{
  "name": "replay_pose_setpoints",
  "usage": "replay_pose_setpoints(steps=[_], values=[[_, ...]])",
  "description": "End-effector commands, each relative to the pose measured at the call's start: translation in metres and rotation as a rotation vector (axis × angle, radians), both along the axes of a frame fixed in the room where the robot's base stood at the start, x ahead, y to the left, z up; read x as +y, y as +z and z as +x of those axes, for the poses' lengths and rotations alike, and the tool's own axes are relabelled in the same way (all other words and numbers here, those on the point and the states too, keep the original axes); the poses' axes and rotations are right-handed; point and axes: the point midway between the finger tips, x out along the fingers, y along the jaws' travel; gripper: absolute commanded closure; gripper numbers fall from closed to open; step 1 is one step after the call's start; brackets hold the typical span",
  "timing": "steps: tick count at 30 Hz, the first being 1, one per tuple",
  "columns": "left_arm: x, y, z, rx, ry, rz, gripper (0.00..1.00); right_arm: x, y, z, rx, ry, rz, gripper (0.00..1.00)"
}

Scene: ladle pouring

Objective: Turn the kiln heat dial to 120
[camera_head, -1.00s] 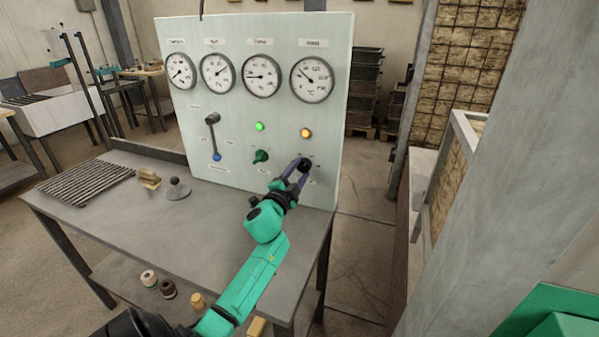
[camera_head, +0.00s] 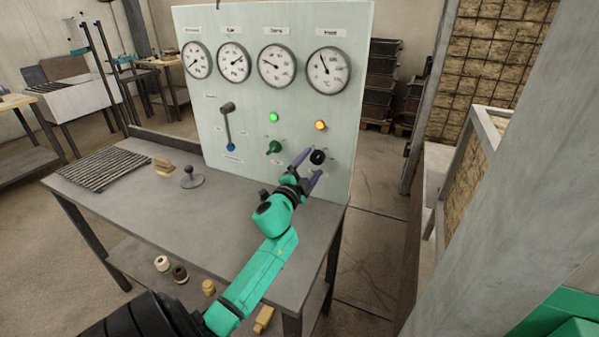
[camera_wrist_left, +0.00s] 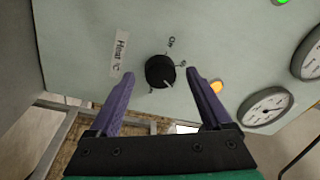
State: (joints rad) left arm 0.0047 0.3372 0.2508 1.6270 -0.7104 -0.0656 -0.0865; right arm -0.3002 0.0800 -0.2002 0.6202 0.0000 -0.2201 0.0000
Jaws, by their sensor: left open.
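The heat dial is a round black knob (camera_head: 318,157) at the lower right of the pale panel (camera_head: 215,105). In the left wrist view, the knob (camera_wrist_left: 160,72) has a light mark toward its lower right; a "Heat" label is beside it. The small scale figures are hard to read. My left gripper (camera_head: 310,166) is open, its purple fingers just in front of the knob. In the wrist view, the fingers (camera_wrist_left: 160,78) lie on either side of the knob with gaps. The rightmost gauge (camera_head: 328,71) has its needle pointing up and left. My right gripper is not in view.
An amber lamp (camera_head: 320,125) is above the knob. A green knob (camera_head: 274,147) and a lever (camera_head: 227,125) are to its left. The grey table (camera_head: 150,210) bears a slatted rack (camera_head: 100,168) and a small round-based object (camera_head: 191,179). The table's middle is clear.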

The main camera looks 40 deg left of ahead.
Motion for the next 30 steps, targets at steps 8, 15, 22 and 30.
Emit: replay_pose_setpoints(steps=[8, 15, 22, 30], values=[[-0.021, -0.011, -0.072, 0.003, 0.000, -0.001, 0.17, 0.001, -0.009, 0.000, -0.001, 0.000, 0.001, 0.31], [-0.034, -0.014, -0.120, 0.000, 0.000, 0.001, 0.17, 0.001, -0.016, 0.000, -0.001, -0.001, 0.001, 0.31], [-0.035, -0.013, -0.126, -0.002, 0.000, 0.003, 0.17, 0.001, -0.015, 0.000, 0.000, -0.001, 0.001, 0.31], [-0.035, -0.013, -0.125, -0.002, 0.000, 0.002, 0.17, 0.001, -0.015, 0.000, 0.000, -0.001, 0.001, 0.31]])
